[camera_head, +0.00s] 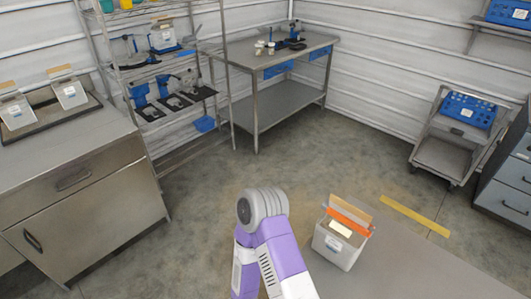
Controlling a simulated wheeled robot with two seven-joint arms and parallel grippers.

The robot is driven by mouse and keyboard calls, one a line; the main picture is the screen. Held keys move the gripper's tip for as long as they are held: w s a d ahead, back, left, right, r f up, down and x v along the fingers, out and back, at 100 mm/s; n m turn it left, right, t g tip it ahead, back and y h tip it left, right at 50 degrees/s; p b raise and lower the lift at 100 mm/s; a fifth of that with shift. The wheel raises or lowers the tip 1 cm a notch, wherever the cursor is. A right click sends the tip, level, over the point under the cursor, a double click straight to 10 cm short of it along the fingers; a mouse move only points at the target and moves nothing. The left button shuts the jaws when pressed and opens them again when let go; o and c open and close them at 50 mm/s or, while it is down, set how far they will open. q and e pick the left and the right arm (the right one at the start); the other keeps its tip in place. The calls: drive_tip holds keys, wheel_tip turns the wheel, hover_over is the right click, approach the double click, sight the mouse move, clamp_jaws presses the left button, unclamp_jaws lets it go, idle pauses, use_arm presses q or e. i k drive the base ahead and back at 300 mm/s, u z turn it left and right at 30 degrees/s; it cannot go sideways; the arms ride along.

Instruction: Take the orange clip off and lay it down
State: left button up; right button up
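The orange clip (348,222) is a long narrow bar lying across the top of a pale grey, bag-like container (327,249). A tan strip (353,208) stands up behind the clip, and a white label shows below it. The container stands upright on the near grey table, towards its left edge. One of my arms, purple and white with a grey joint, rises at the bottom centre, left of the container and apart from it. Neither of my grippers is in view.
The grey tabletop (425,272) is clear right of the container. A yellow floor strip (414,215) lies beyond it. A steel workbench (272,58), a wire shelf rack, a cabinet (85,205) at left and a cart (447,155) at right stand around open floor.

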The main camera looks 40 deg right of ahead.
sight(325, 205)
drive_tip(key=i, duration=2.35)
drive_tip(key=z, duration=4.15)
drive_tip(key=i, duration=0.45)
drive_tip(key=u, duration=0.05)
